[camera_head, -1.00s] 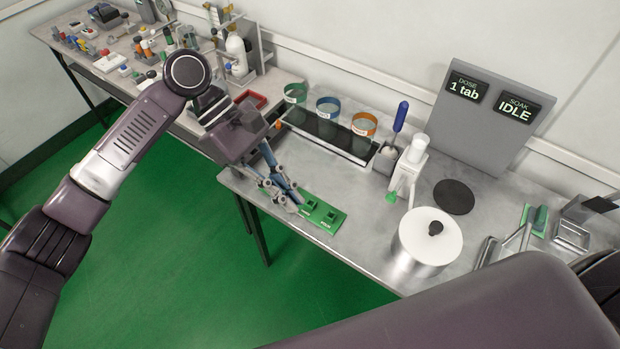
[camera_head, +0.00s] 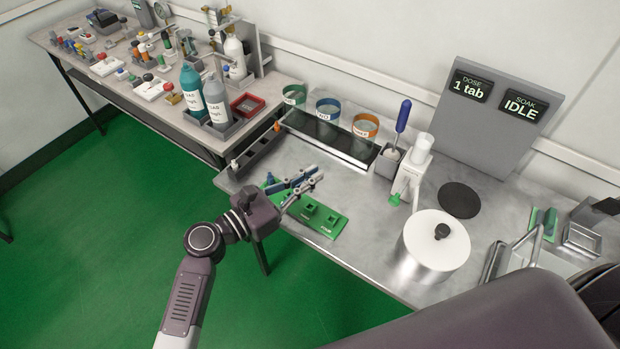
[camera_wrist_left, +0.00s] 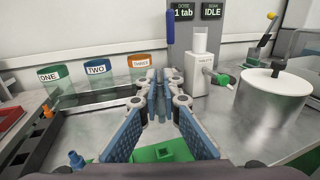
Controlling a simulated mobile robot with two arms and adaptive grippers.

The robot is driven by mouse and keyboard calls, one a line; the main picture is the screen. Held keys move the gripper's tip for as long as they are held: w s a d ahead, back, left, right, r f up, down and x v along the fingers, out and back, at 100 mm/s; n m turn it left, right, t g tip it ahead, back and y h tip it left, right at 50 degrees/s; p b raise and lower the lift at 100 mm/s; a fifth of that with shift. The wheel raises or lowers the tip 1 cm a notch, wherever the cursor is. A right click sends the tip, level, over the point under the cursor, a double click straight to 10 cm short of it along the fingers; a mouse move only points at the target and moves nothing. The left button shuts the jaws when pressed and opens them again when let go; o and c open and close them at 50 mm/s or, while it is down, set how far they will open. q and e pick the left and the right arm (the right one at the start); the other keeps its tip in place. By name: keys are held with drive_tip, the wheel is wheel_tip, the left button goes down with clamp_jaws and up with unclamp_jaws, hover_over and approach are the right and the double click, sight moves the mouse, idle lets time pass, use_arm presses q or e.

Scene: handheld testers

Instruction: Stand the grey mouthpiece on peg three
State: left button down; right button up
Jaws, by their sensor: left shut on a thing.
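My left gripper (camera_head: 316,178) is shut and points toward the back right above the green board. In the left wrist view, a small grey piece, apparently the grey mouthpiece (camera_wrist_left: 161,108), shows between the fingertips; the fingers hide most of it. Cups labelled ONE (camera_wrist_left: 55,84), TWO (camera_wrist_left: 97,80) and THREE (camera_wrist_left: 140,72) stand behind a long dark tray (camera_head: 325,134). I cannot make out peg three. My right gripper is out of view.
A dark compartment rack (camera_head: 262,150) lies left. Right of the dark tray stand a blue-handled tool (camera_head: 402,116), a white tablet dispenser (camera_head: 411,172) and a lidded pot (camera_head: 434,245). The counter between board and dispenser is clear.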

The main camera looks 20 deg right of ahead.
use_arm(q)
drive_tip(key=shift+f, duration=0.15)
idle(0.3)
drive_tip(key=shift+a+p, duration=0.1)
drive_tip(key=shift+p, duration=0.2)
wheel_tip(320, 180, down, 4)
drive_tip(key=b, duration=0.4)
drive_tip(key=shift+f, duration=0.25)
drive_tip(key=shift+p, duration=0.3)
idle(0.4)
drive_tip(key=shift+f+b, duration=1.25)
drive_tip(key=shift+f, duration=0.25)
idle(0.4)
